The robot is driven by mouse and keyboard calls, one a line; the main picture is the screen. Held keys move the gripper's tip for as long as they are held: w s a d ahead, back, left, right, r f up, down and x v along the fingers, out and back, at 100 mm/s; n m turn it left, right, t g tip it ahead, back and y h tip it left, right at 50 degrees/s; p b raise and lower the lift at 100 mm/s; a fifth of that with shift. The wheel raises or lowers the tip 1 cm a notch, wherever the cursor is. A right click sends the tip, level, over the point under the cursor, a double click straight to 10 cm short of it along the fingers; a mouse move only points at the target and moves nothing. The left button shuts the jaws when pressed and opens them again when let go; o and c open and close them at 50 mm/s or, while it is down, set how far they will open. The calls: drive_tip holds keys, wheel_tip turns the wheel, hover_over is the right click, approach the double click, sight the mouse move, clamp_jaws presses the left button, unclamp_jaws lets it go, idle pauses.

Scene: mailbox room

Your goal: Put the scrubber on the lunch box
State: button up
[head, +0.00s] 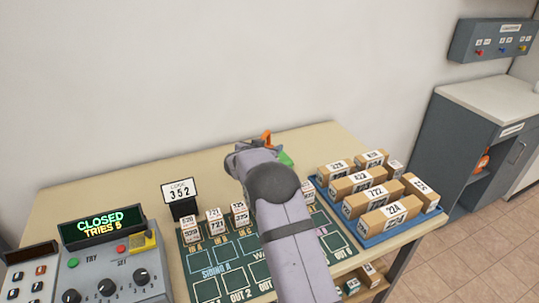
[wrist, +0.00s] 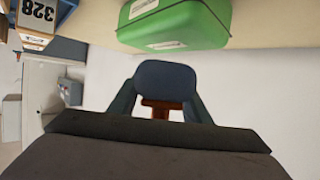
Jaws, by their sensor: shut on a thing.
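The lunch box is a green case with white labels (wrist: 178,22) at the top of the wrist view. In the head view only a small green part (head: 286,158) shows beyond my arm. My gripper (wrist: 158,104) is shut on the scrubber, which shows a rounded dark blue face (wrist: 165,76) and an orange-brown part between the fingers. In the head view an orange part of the scrubber (head: 266,137) shows just above the lunch box's visible green. The scrubber is apart from the lunch box in the wrist view. My wrist hides most of both in the head view.
A blue tray (head: 371,240) of numbered cartons stands right of my arm. A green sorting board (head: 205,291) with small numbered boxes lies in front. The table's back left (head: 120,193) is clear.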

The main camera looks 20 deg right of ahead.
drive_tip(key=shift+f, duration=1.5)
drive_tip(key=shift+f, duration=0.15)
drive_tip(key=o, duration=1.2)
drive_tip(key=b+v, duration=0.1)
drive_tip(key=v, duration=1.1)
